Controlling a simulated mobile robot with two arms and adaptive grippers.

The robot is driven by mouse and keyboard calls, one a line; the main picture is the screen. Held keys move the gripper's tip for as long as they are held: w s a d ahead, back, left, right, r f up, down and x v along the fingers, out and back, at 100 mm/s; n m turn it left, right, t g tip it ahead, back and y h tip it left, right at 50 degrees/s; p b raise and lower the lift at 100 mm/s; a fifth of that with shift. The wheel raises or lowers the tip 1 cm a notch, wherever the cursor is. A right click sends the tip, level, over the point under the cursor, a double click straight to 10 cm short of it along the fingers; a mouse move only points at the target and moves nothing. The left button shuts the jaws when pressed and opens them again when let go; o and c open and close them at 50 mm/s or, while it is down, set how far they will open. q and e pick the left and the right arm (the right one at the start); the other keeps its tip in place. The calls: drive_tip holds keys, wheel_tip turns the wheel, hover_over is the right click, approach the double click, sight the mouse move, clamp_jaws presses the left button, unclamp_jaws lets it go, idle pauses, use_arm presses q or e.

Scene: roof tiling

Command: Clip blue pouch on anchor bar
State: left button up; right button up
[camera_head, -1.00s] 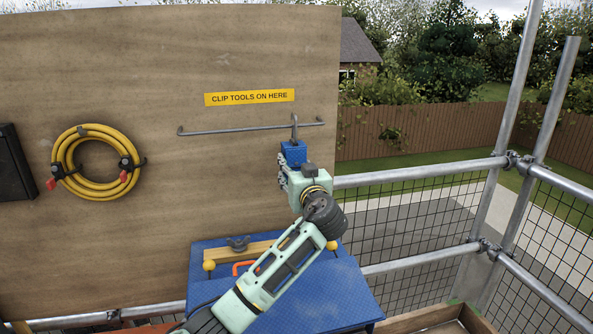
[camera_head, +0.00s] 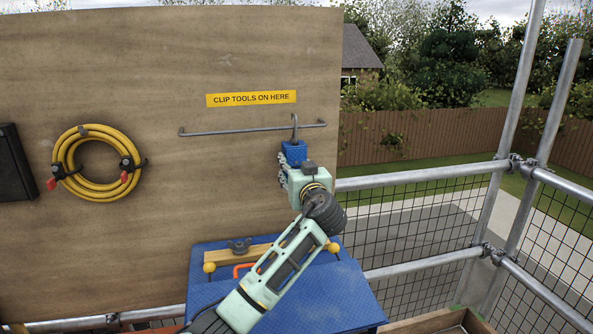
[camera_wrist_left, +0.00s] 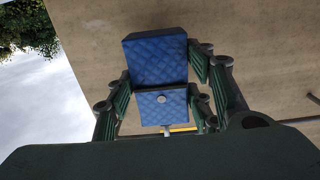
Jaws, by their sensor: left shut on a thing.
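The blue pouch (camera_head: 294,152) is at the right end of the anchor bar (camera_head: 235,131), in front of the plywood board. A grey hook stands up from the pouch and overlaps the bar; I cannot tell whether it bears on it. My left gripper (camera_head: 284,168) is shut on the pouch, with its arm coming up from below. In the left wrist view the pouch (camera_wrist_left: 157,60) sits between the green-padded fingers (camera_wrist_left: 160,95). My right gripper is not in view.
A yellow sign (camera_head: 251,98) reads "CLIP TOOLS ON HERE" above the bar. A yellow hose coil (camera_head: 72,165) hangs at left. A blue-topped bench (camera_head: 340,295) stands below. Scaffold rails (camera_head: 420,177) with mesh run along the right.

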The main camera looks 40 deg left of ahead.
use_arm(q)
drive_tip(key=shift+r, duration=0.1)
idle(0.3)
drive_tip(key=shift+b, duration=0.35)
idle(0.3)
drive_tip(key=shift+f+b, duration=0.5)
drive_tip(key=shift+b, duration=0.1)
drive_tip(key=shift+f, duration=0.2)
drive_tip(key=shift+f+b, duration=0.4)
drive_tip(key=shift+b, duration=0.3)
